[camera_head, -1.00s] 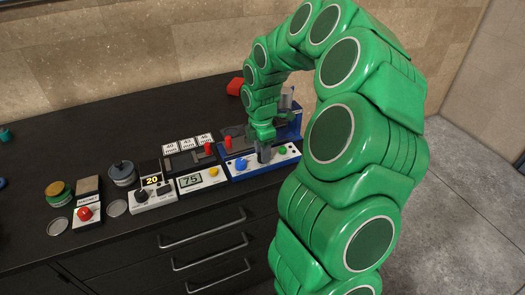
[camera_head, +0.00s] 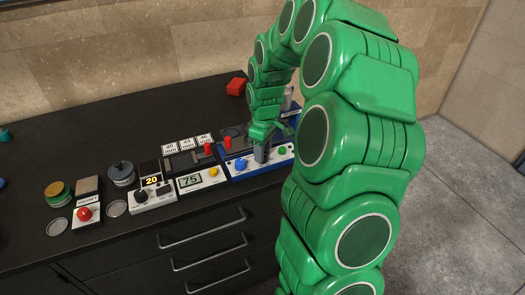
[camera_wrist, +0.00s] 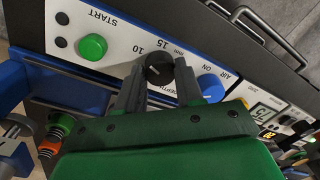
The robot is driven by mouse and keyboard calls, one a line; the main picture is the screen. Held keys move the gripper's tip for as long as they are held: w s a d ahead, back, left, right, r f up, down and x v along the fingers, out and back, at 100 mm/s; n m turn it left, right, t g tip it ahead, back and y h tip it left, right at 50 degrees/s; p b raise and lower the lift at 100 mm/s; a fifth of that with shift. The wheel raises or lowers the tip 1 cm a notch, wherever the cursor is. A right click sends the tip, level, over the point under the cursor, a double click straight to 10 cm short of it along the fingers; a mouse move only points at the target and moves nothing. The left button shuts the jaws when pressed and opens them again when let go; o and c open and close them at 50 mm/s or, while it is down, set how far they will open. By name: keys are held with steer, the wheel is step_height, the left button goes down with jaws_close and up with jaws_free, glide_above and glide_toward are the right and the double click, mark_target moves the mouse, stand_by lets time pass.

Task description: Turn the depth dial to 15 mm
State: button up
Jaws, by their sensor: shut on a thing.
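The depth dial (camera_wrist: 159,69) is a round black knob on the white front panel of the blue press. It sits under printed marks 10 and 15 mm in the wrist view. My gripper (camera_wrist: 157,84) is shut on the dial, one dark finger on each side. The dial's pointer is too small to read surely. In the head view my gripper (camera_head: 261,156) stands over the press panel (camera_head: 245,172), and its fingers hide the dial.
The green START button (camera_wrist: 93,47) and the blue AIR knob (camera_wrist: 211,88) flank the dial closely. A display box reading 75 (camera_head: 190,181), a box reading 20 (camera_head: 152,196) and a red-button box (camera_head: 86,213) stand to the left. A red block (camera_head: 236,86) lies behind.

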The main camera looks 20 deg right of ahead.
steer(key=m, duration=0.5)
steer(key=shift+m, duration=0.3)
steer(key=m, duration=0.5)
steer(key=shift+t, duration=0.3)
steer(key=shift+m, duration=0.4)
steer(key=o, duration=1)
steer(key=shift+o, duration=0.2)
steer(key=shift+r, duration=0.1)
steer(key=shift+s+d+r, duration=0.1)
steer(key=shift+d+r, duration=0.05)
steer(key=shift+r, duration=1.75)
steer(key=shift+s+d+r, duration=0.1)
steer(key=shift+r, duration=1.8)
